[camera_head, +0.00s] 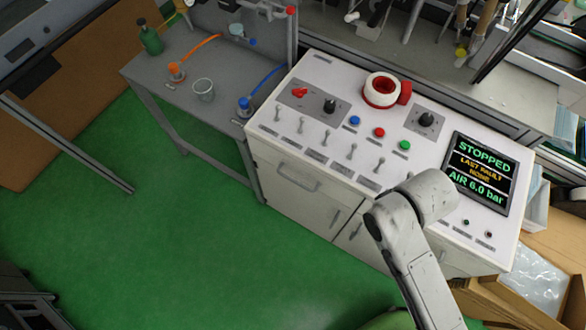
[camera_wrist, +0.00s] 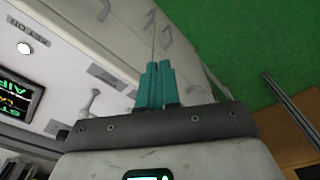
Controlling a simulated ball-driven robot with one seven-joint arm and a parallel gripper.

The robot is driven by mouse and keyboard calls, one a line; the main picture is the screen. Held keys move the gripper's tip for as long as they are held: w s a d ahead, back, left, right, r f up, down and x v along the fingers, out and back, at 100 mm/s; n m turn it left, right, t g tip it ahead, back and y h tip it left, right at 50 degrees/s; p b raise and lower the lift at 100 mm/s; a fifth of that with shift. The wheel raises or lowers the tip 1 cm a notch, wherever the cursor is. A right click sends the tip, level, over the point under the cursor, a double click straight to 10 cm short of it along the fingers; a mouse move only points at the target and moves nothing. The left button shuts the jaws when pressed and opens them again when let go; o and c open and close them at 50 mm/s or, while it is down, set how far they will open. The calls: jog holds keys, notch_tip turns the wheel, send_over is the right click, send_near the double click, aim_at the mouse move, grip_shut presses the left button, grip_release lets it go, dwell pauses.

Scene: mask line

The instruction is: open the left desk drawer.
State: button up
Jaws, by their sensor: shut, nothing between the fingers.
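The desk is a white control console (camera_head: 325,66) with a sloped panel. The left drawer (camera_head: 275,160) is at the upper left of its front, below the row of switches. It looks flush with the front, and its bar handle (camera_head: 297,180) is in plain view. In the wrist view a handle (camera_wrist: 103,9) at the top edge seems to be this one. My gripper (camera_wrist: 157,68) has teal fingers, shut together with nothing between them. It is apart from the handle. In the head view my arm hides the gripper and part of the console's right front.
Door handles (camera_wrist: 164,37) sit on the lower front. Toggle switches (camera_head: 325,137) line the panel edge, near a screen (camera_head: 481,172). A grey side table (camera_head: 190,101) stands left of the console. An open cardboard box (camera_head: 545,255) is at the right. Green floor (camera_head: 170,240) in front is clear.

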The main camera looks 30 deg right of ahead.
jog(key=o, duration=0.6)
jog(key=w+f+h+b, duration=0.1)
jog(key=f+b, duration=0.1)
jog(key=f, duration=0.1)
jog(key=w+a+f+n+h+b, duration=0.1)
jog(key=w+f+b, duration=0.1)
jog(key=f, duration=0.1)
jog(key=w+a+f+g+h+b, duration=0.1)
jog(key=w+f+b, duration=0.1)
jog(key=f, duration=0.2)
jog(key=shift+a+n+b, duration=0.25)
jog(key=shift+n+b, duration=0.05)
jog(key=shift+b, duration=0.05)
jog(key=w+a+f+n+h+b, duration=0.1)
jog(key=w+a+f+h+b, duration=0.3)
jog(key=w, duration=0.1)
jog(key=shift+f+n+t+b, duration=0.2)
jog(key=shift+n+t+b, duration=0.1)
jog(key=shift+n+b, duration=0.1)
jog(key=w+a+n+t+h+b, duration=0.3)
jog(key=w+a+t+h+b, duration=0.35)
jog(key=a, duration=0.65)
jog(key=shift+t, duration=0.35)
jog(key=x, duration=1)
jog(key=shift+w+d+r, duration=0.2)
jog(key=shift+w+d, duration=0.1)
jog(key=shift+w, duration=0.1)
grip_shut()
